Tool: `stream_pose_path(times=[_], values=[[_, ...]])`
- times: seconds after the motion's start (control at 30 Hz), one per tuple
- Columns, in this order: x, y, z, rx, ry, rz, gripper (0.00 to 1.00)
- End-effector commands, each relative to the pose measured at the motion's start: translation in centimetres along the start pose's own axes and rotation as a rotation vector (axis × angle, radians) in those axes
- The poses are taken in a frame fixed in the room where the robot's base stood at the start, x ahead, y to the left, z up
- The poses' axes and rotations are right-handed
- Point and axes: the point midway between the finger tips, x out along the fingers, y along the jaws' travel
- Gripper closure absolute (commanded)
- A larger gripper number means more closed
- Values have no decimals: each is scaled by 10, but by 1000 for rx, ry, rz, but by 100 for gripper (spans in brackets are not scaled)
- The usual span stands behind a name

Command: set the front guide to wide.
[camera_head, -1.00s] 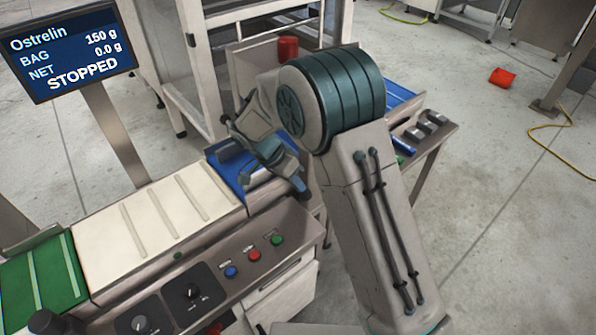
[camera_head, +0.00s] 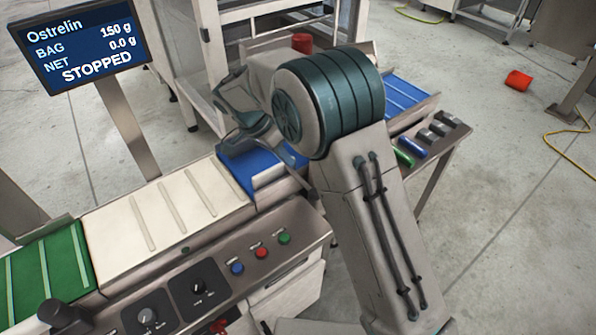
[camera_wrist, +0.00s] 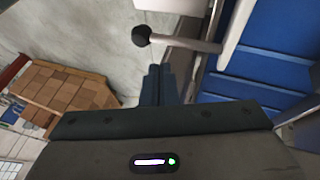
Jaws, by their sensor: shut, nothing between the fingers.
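In the wrist view, the front guide (camera_wrist: 236,32) appears to be the pale rail along the blue belt (camera_wrist: 265,65). A metal handle (camera_wrist: 185,43) ending in a black ball knob (camera_wrist: 142,36) sticks out from it to the left. My gripper (camera_wrist: 158,70) is shut and empty, with its fingertips close below the handle in the picture. I cannot tell whether they touch it. In the head view, a pale rail (camera_head: 282,186) edges the front of the blue belt (camera_head: 250,162). My arm hides part of this area and my fingertips.
A cream belt (camera_head: 165,215) and a green belt (camera_head: 45,270) lie to the left. A panel with knobs and buttons (camera_head: 261,253) runs along the front. The screen (camera_head: 80,45) reads STOPPED. Brown boxes (camera_wrist: 65,90) show in the wrist view.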

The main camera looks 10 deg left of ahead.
Motion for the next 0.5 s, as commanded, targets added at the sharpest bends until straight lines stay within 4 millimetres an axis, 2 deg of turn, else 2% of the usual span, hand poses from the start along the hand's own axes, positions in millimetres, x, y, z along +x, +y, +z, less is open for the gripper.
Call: stream_pose_path(times=[0.1, 0.2, 0.5], values=[[-22, -1, 0, 1, 0, -3, 100], [-34, 0, 0, 1, 0, -2, 100], [-44, 1, -1, 2, -1, 0, 100]])
